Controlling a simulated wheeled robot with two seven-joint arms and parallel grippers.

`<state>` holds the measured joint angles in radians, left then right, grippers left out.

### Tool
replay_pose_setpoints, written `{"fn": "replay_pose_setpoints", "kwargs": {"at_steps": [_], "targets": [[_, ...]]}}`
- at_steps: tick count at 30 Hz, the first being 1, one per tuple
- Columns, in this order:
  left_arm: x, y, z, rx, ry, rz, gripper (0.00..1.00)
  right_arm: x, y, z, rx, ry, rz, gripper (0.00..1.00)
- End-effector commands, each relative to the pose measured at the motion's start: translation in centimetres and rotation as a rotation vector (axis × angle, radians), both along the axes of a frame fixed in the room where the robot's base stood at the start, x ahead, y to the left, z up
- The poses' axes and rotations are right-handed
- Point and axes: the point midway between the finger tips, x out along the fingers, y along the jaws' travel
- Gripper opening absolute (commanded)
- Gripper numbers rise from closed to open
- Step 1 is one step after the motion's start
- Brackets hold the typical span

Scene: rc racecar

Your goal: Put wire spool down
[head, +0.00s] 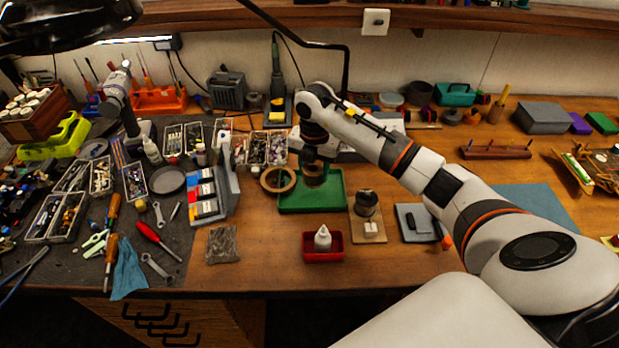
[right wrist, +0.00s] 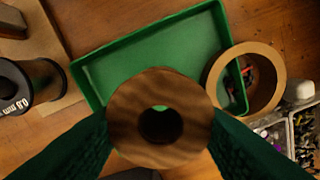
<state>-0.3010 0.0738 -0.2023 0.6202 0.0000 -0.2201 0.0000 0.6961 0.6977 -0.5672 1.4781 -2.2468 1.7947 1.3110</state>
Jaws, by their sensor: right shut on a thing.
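The wire spool (head: 314,176) has a round wood-brown flange with a centre hole; its face (right wrist: 150,92) fills the middle of the right wrist view. My right gripper (head: 316,160) is shut on it, one dark green finger on each side in the right wrist view (right wrist: 160,130). The spool is over the green tray (head: 322,205), upright, its hole facing up. In the right wrist view it overlaps the near edge of the tray (right wrist: 92,98). I cannot tell whether its underside touches the tray. My left gripper is not in view.
A cardboard-coloured ring (head: 277,180) lies against the tray's left side. A black spool (head: 366,203) stands on a wooden board at right. A red tray (head: 323,246) with a white bottle is in front. The rest of the green tray is empty.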

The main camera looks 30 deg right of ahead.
Motion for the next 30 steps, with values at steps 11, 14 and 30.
{"fn": "replay_pose_setpoints", "kwargs": {"at_steps": [11,14,30], "targets": [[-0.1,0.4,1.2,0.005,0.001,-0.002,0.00,0.0,0.1,-3.9,0.001,0.000,0.000,0.21],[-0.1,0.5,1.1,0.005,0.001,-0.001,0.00,0.0,0.0,-4.3,0.000,-0.003,0.000,0.21],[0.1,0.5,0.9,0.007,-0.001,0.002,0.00,0.0,0.0,-4.5,0.000,-0.001,0.001,0.68]]}}
